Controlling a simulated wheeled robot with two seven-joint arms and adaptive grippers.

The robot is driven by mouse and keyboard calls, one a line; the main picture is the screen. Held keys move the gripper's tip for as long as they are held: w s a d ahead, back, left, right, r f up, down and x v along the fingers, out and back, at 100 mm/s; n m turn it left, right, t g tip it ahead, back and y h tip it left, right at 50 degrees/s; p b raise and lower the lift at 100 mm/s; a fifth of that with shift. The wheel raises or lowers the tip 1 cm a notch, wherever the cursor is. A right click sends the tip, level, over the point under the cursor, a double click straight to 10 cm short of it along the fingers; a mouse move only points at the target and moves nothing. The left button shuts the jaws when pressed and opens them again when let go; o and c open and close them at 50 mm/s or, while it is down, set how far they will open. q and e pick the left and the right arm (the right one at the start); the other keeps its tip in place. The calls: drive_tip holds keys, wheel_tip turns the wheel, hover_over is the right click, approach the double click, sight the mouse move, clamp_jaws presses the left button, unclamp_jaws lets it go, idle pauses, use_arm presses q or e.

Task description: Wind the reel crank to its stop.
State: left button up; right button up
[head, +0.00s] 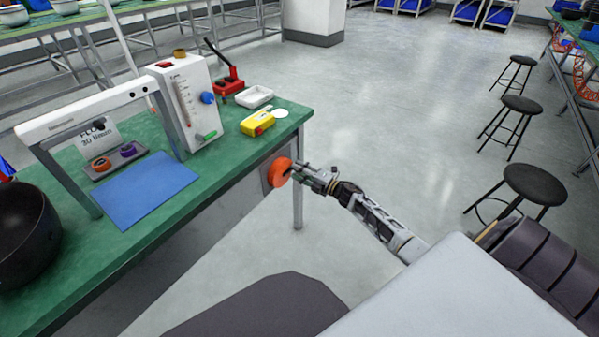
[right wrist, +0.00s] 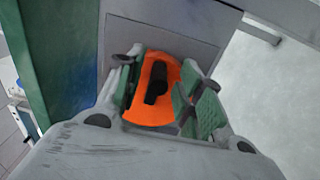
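An orange round reel (head: 279,172) with a black crank handle is mounted on a grey plate on the bench's front side, near its right end. In the right wrist view the orange reel (right wrist: 168,108) faces the camera, and the black handle (right wrist: 156,82) stands out from it. My right gripper (head: 299,172) is right at the reel. In the wrist view its green-padded fingers (right wrist: 163,97) are spread on either side of the handle, with gaps showing between pads and handle. My left gripper is not in view.
The green bench (head: 236,142) holds a white flow meter box (head: 188,103), a red lever device (head: 229,84), a yellow device (head: 257,122), a white tray (head: 254,96), a blue mat (head: 145,188) and a black bowl (head: 25,232). Stools (head: 533,183) stand right; the floor between is clear.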

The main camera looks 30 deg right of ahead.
drive_tip(key=shift+s, duration=0.1)
drive_tip(key=v, duration=1.1)
drive_tip(key=shift+s+d, duration=0.15)
drive_tip(key=shift+s, duration=0.2)
drive_tip(key=shift+f, duration=0.1)
idle(0.7)
